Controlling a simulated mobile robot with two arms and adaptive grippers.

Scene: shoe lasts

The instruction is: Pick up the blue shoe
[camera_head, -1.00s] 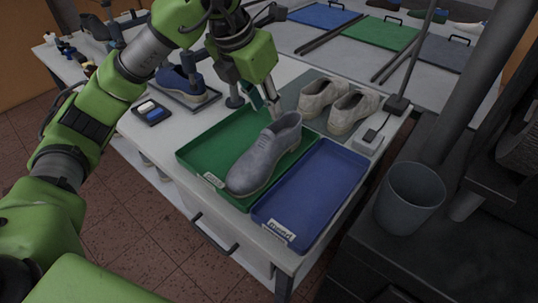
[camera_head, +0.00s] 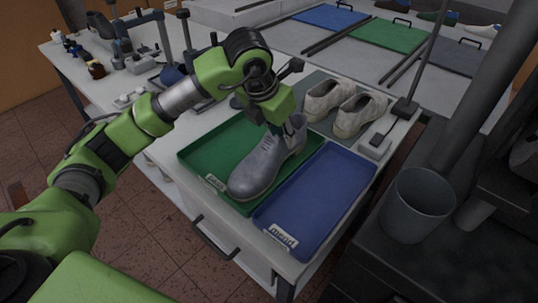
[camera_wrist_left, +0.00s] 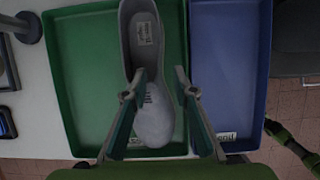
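A grey-blue shoe (camera_head: 262,166) lies in the green tray (camera_head: 200,155), toe toward the tray's labelled front edge. In the wrist view the shoe (camera_wrist_left: 154,122) shows its opening at the top. My left gripper (camera_head: 276,122) is over the shoe's heel end in the head view. In the wrist view its two fingers (camera_wrist_left: 160,80) are apart, one on each side over the shoe; I cannot tell if they touch it.
A blue tray (camera_head: 318,195) labelled "mend" is empty beside the green one. A pair of pale shoes (camera_head: 345,110) stands on a grey mat behind the trays. A grey bin (camera_head: 415,205) is at the right.

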